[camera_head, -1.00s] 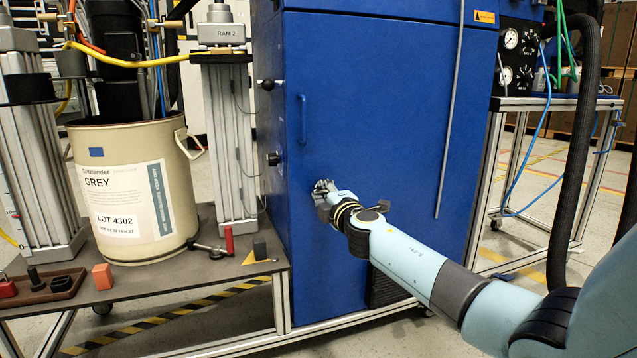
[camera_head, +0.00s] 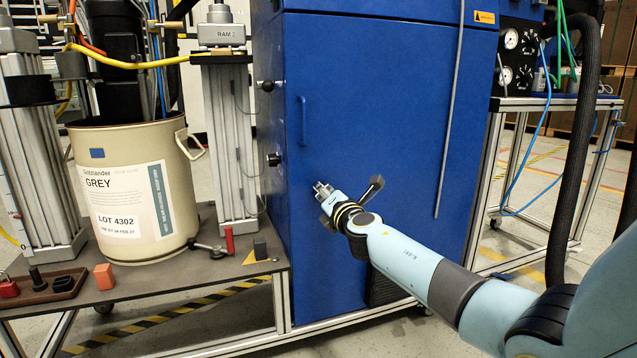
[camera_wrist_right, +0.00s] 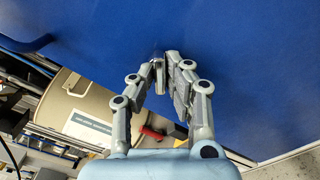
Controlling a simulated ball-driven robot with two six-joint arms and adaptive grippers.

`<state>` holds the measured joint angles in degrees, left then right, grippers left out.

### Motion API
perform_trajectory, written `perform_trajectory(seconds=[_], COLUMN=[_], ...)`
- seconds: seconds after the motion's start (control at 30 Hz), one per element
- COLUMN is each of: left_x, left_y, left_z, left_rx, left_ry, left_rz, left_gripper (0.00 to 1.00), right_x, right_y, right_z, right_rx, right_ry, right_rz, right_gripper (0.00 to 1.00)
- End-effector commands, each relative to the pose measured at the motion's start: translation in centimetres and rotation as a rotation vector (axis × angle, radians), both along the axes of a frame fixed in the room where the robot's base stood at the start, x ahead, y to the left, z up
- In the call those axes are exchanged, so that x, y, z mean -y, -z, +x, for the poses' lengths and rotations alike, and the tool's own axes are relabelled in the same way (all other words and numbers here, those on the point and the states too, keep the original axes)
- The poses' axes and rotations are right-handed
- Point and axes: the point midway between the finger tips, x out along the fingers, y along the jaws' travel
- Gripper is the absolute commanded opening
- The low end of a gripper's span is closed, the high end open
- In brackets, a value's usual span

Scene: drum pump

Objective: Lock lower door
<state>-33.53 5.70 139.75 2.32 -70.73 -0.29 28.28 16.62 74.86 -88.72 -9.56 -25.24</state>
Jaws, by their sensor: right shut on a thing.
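The blue lower door (camera_head: 400,120) fills the front of the cabinet and is closed, with a blue bar handle (camera_head: 303,120) near its left edge. My right gripper (camera_head: 322,188) is at the door face, below and right of the handle. In the right wrist view, its fingers (camera_wrist_right: 165,65) come together on a small grey metal lock piece (camera_wrist_right: 158,56) at the door. The fingers hide most of this piece, so I cannot tell its exact turn. The blue handle (camera_wrist_right: 25,45) also shows at the left of the wrist view. My left gripper is not in view.
Two black knobs (camera_head: 266,86) (camera_head: 273,159) stick out from the cabinet's left side. A cream drum (camera_head: 130,190) stands on the bench at left. A thin grey rod (camera_head: 450,110) runs down the door. A black hose (camera_head: 575,150) hangs at right.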

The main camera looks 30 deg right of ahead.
Motion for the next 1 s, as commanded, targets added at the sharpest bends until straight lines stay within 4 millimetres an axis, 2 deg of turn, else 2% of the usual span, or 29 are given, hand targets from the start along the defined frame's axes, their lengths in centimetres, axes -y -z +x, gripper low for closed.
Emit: perform_trajectory(seconds=[0.23,0.53,0.73,1.0], left_x=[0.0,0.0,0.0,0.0], left_y=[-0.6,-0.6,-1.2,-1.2], left_z=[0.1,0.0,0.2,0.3], left_rx=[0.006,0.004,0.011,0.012], left_ry=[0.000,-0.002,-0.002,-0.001], left_rz=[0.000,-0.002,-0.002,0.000], left_gripper=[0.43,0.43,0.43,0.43], right_x=[0.0,0.0,0.0,0.0], right_y=[0.0,0.1,0.0,0.1], right_z=[0.0,0.0,0.0,0.0], right_rx=[-0.074,-0.090,-0.158,-0.168], right_ry=[0.000,0.000,-0.001,-0.001], right_rz=[-0.303,-0.366,-0.647,-0.688], right_gripper=[0.00,0.00,0.00,0.00])
